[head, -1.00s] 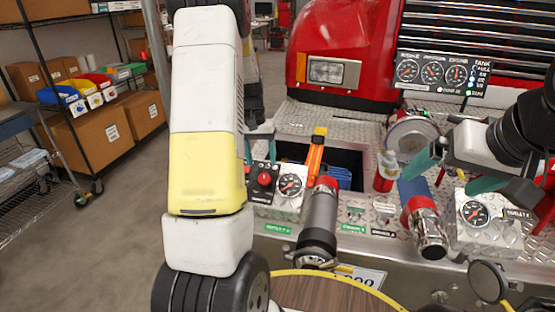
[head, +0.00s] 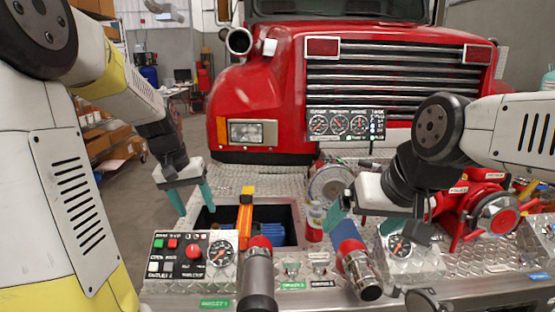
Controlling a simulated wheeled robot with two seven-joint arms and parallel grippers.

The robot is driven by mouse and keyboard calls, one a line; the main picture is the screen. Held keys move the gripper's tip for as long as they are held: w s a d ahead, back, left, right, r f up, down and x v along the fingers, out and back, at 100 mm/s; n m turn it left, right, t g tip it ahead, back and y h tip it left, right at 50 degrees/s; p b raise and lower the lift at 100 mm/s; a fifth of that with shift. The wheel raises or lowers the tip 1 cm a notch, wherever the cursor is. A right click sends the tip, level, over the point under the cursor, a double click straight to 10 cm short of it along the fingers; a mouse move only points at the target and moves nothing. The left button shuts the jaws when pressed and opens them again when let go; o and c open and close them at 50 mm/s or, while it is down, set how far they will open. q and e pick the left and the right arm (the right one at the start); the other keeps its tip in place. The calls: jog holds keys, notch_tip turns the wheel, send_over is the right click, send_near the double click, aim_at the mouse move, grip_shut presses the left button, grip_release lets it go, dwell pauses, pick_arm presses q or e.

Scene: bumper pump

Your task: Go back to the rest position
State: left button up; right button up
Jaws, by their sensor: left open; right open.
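My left gripper (head: 190,199) hangs at the left, above the metal bumper deck, its two teal fingers apart and nothing between them. It is behind the control box with the red knob (head: 193,250) and left of the open bin. My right gripper (head: 366,225) is at the right, its teal fingers apart, over the deck near the right gauge box (head: 402,258). One finger is close to the red-and-chrome nozzle (head: 357,268); I cannot tell whether they touch. No object shows in either gripper.
The bumper deck holds a bin with an orange-handled tool (head: 244,213), a dark cylinder with a red cap (head: 258,275), a small bottle (head: 315,222) and a red reel (head: 490,212). The red truck (head: 262,90) stands behind. Open floor is at the left.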

pick_arm(q)
jog(key=s+d+r+t, duration=0.2)
jog(key=s+d+r, duration=0.1)
jog(key=s, duration=0.5)
jog(key=s+d+r+m+t, duration=0.1)
jog(key=s+d+r, duration=0.3)
jog(key=s, duration=0.5)
jog(key=shift+s+d+t, duration=0.15)
jog(key=shift+d+t, duration=0.15)
jog(key=shift+t, duration=0.1)
dwell(1.4)
